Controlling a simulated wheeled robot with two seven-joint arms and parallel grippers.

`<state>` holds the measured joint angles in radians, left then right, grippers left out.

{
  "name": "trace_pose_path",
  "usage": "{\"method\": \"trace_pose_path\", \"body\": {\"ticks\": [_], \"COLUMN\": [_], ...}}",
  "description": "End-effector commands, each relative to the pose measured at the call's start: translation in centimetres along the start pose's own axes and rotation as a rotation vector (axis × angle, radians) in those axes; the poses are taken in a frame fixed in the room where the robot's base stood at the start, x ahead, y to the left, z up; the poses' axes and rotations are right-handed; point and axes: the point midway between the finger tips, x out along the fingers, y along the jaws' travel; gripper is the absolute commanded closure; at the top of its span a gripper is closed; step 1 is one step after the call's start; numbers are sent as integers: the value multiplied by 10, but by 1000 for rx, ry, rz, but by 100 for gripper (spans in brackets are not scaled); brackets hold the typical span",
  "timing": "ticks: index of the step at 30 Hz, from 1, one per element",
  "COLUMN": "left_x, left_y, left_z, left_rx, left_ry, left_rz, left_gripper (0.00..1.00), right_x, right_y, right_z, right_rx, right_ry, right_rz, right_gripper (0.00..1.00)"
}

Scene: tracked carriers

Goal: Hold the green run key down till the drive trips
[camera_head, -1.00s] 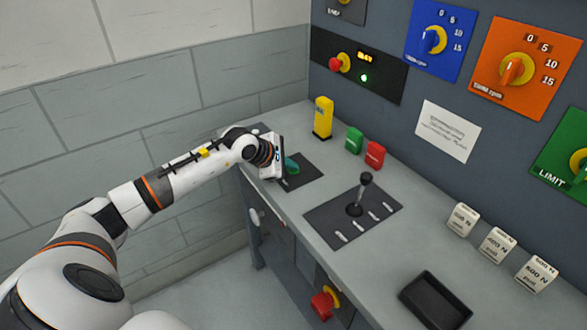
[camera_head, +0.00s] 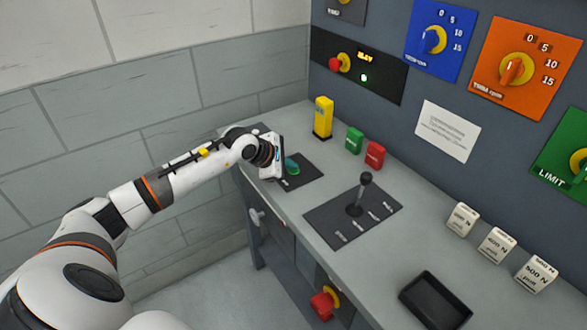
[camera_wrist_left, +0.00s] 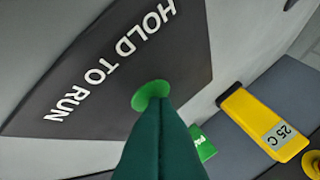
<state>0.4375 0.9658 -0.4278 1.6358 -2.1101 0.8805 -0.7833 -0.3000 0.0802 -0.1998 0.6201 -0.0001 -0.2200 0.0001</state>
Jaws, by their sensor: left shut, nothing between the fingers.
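The green run key (camera_wrist_left: 150,92) is a round bright green button on a dark plate (camera_wrist_left: 100,85) lettered HOLD TO RUN in the left wrist view. In the head view this plate (camera_head: 312,172) lies at the bench's far left end, its key mostly hidden by my gripper. My left gripper (camera_head: 291,166) is shut and empty, pointing down at the key. Its dark green fingers (camera_wrist_left: 160,130) meet the key's near edge in the wrist view, apparently touching. I cannot tell how far down the key is. The drive panel (camera_head: 385,86) shows a lit green lamp and a yellow readout too small to read.
A yellow block (camera_head: 322,118), a green block (camera_head: 354,140) and a red block (camera_head: 375,154) stand behind the plate. A lever (camera_head: 364,188) rises to the right. A black tray (camera_head: 436,300) and white weight blocks (camera_head: 497,244) are farther right. A red knob (camera_head: 323,304) is on the front.

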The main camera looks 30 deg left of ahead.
Motion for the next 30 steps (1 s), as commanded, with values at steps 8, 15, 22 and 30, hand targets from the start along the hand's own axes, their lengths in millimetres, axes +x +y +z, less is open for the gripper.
{"method": "trace_pose_path", "body": {"ticks": [8,15,22,30], "left_x": [1,0,-8,-12], "left_y": [2,1,-6,-9], "left_z": [1,0,-6,-9], "left_rx": [-1,0,0,0], "left_ry": [-3,-2,-3,-1], "left_rz": [4,3,2,1], "left_gripper": [100,100,100,100], "right_x": [0,-1,-6,-8], "right_y": [0,0,0,0], "right_z": [0,0,0,1], "right_rx": [0,0,0,0], "right_ry": [0,0,0,0], "right_rz": [0,0,0,0], "right_gripper": [67,67,67,67]}}
